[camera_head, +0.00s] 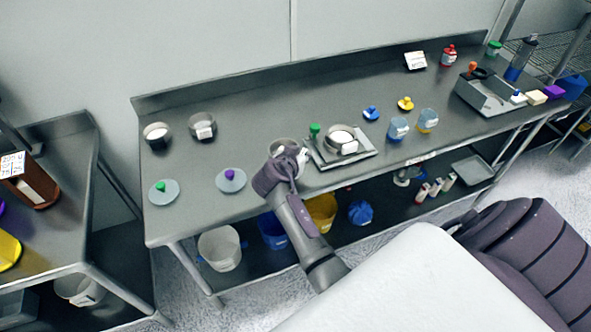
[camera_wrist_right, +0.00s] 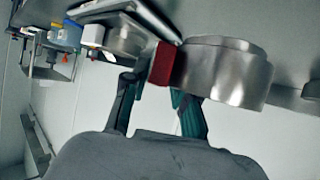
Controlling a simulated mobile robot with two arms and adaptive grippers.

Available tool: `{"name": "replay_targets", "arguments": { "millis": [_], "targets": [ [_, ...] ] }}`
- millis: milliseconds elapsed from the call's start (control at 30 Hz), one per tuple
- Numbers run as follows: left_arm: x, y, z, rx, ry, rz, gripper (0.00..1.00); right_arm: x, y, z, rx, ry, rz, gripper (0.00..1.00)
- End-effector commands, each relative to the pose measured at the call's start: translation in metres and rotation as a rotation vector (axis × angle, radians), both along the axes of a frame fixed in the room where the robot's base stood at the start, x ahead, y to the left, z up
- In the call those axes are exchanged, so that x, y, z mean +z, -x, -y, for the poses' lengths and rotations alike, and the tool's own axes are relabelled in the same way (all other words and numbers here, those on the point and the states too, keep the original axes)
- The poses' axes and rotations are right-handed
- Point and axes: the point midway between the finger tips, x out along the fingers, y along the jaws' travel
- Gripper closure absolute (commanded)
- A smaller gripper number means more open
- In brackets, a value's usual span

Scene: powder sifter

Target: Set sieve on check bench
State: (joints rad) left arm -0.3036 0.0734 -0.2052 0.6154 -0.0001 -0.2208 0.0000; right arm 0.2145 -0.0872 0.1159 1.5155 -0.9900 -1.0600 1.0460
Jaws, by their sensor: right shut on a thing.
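The sieve is a round steel pan; its rim shows just behind my right gripper in the head view (camera_head: 283,145). In the wrist view the sieve (camera_wrist_right: 228,72) shows large, with a red grip block (camera_wrist_right: 161,64) on its side. My right gripper (camera_head: 294,158) is shut on the red block, between its fingers (camera_wrist_right: 158,98) in the wrist view. The sieve is over the front part of the long steel bench (camera_head: 262,110); whether it touches the top is unclear. No label shows which surface is the check bench. My left gripper is not in view.
A balance (camera_head: 327,158) with a steel pan (camera_head: 342,140) stands right of the sieve. Two cups stand at the bench's left, with knobbed lids (camera_head: 163,193) (camera_head: 230,181) in front. Jars stand farther right. Another steel bench (camera_head: 73,205) is at far left.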

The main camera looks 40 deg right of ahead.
Motion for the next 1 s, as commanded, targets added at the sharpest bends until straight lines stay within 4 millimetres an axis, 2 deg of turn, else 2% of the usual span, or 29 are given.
{"name": "replay_targets", "arguments": {
  "millis": [33, 200, 333, 533, 933, 967, 1000],
  "targets": [
    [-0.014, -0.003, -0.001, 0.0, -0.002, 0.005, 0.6, -0.01, -0.009, 0.0, 0.001, 0.001, 0.003, 1.0],
    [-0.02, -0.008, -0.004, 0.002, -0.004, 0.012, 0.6, -0.013, -0.02, 0.0, 0.0, 0.001, 0.001, 1.0],
    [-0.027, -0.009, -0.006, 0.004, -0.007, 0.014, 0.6, -0.023, -0.021, 0.0, 0.001, 0.001, -0.001, 1.0],
    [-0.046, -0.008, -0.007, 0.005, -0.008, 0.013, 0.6, -0.053, -0.021, 0.0, 0.001, 0.001, -0.002, 1.0],
    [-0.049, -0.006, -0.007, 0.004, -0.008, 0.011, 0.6, -0.056, -0.021, 0.0, 0.0, 0.0, -0.001, 1.0],
    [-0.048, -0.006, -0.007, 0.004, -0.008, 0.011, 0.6, -0.055, -0.02, 0.0, 0.0, 0.0, -0.001, 0.69],
    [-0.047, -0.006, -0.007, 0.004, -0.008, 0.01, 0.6, -0.055, -0.02, 0.0, 0.0, 0.0, -0.001, 0.62]
  ]
}}
